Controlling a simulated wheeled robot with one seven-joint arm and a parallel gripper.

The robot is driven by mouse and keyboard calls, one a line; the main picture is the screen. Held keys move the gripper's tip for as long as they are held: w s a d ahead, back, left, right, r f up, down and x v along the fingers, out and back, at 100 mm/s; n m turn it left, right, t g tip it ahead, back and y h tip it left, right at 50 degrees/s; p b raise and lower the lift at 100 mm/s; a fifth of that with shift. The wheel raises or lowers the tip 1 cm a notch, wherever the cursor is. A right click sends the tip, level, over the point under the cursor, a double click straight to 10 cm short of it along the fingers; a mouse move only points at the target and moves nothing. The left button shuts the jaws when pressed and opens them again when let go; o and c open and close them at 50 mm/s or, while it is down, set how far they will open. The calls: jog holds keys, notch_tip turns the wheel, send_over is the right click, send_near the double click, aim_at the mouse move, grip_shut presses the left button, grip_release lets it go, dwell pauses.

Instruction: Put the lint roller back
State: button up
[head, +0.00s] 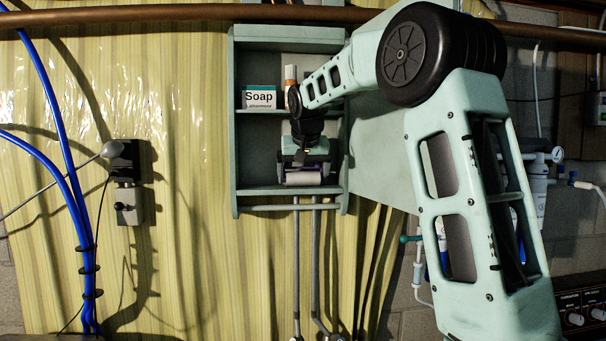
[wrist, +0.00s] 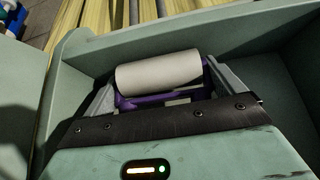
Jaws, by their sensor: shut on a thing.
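The lint roller, a pale cylinder with purple parts, is in the lower compartment of the wall shelf, low and near its floor (head: 303,178). In the wrist view its white roll (wrist: 160,74) lies crosswise, with the purple part below it. My gripper (head: 303,164) reaches into the lower compartment from above and is shut on the lint roller. In the wrist view the fingers of my gripper (wrist: 165,88) stand at either end of the roller. I cannot tell whether the roller touches the shelf floor. The wall shelf (head: 262,191) is grey-green.
A soap box (head: 259,97) and an orange-and-white cylinder (head: 290,75) stand on the upper shelf, the cylinder close to my arm. A copper pipe (head: 180,13) runs above. A bar (head: 290,207) is below the shelf. The left part of the lower compartment is bare.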

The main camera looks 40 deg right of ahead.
jog(key=o, duration=0.6)
jog(key=shift+r, duration=0.1)
jog(key=b+v, duration=0.2)
jog(key=v, duration=1)
jog(key=a+f+n+y, duration=0.25)
jog(key=a+f, duration=0.35)
jog(key=a, duration=0.3)
jog(key=a+f+n+y, duration=0.1)
jog(key=a+f+n, duration=0.2)
jog(key=a+f, duration=0.55)
jog(key=s+a+f+n+g+y, duration=0.1)
jog(key=s+a+f+n, duration=0.1)
jog(key=s+a+f, duration=0.3)
jog(key=a+f+n+g, duration=0.1)
jog(key=a+f, duration=0.1)
jog(key=a, duration=0.5)
jog(key=s+a+f+n+g, duration=0.1)
jog(key=s+a+f+n, duration=0.2)
jog(key=s+f, duration=0.5)
jog(key=s+a+f+n+g, duration=0.2)
jog(key=s+a+f, duration=0.3)
jog(key=s, duration=1)
notch_tip(320, 180, down, 4)
jog(key=shift+s+r+n, duration=0.15)
jog(key=shift+s+n, duration=0.25)
jog(key=shift+n, duration=0.45)
jog(key=shift+a, duration=0.1)
